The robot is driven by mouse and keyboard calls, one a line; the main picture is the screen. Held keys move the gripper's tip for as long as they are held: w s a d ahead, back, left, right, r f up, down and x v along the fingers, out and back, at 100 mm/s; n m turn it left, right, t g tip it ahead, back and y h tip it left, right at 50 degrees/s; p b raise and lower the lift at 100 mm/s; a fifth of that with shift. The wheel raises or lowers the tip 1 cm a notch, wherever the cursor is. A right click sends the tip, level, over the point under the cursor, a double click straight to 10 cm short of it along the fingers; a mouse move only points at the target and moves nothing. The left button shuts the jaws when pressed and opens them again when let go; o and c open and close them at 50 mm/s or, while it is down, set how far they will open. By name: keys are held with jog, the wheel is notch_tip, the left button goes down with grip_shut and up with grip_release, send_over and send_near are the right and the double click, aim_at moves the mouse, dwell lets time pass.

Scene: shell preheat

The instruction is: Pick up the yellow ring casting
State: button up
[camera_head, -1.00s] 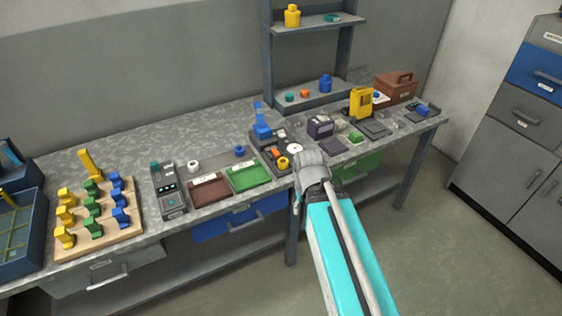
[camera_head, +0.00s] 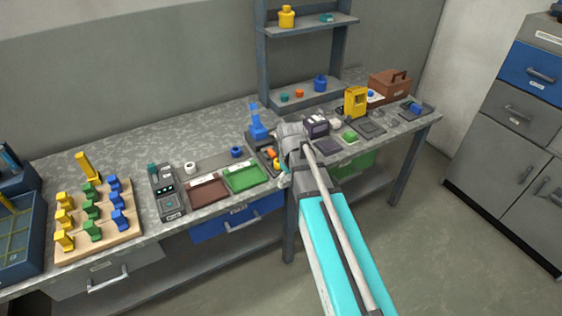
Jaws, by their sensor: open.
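A small yellow round piece (camera_head: 277,166), which looks like the yellow ring casting, sits on a dark block fixture (camera_head: 262,148) near the front edge of the bench. It is small and partly covered by my arm, so its hole cannot be made out. An orange piece (camera_head: 271,155) sits just behind it. My gripper (camera_head: 288,158) is at the end of my arm, just right of the yellow piece. It is open. Its fingertips are mostly hidden by my wrist, and I cannot tell whether they touch anything.
A blue upright part (camera_head: 257,124) stands at the back of the fixture. Left are a green tray (camera_head: 244,178), a brown tray (camera_head: 208,190) and a grey device (camera_head: 166,192). Right are a dark purple box (camera_head: 316,125) and a yellow frame (camera_head: 355,101). A shelf post (camera_head: 262,60) rises behind.

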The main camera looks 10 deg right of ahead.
jog(key=w+r+n+p, duration=0.4)
jog(key=w+n, duration=0.6)
jog(key=w, duration=0.8)
jog(key=shift+w+d+r+n, duration=0.2)
jog(key=shift+w+n, duration=0.15)
jog(key=shift+n, duration=0.05)
jog(key=shift+f, duration=0.1)
notch_tip(320, 180, down, 8)
jog(key=b, duration=0.8)
jog(key=shift+f+b, duration=0.25)
jog(key=shift+b, duration=0.15)
jog(key=shift+f+b, duration=2.6)
jog(key=shift+c, duration=0.3)
jog(key=c, duration=1.2)
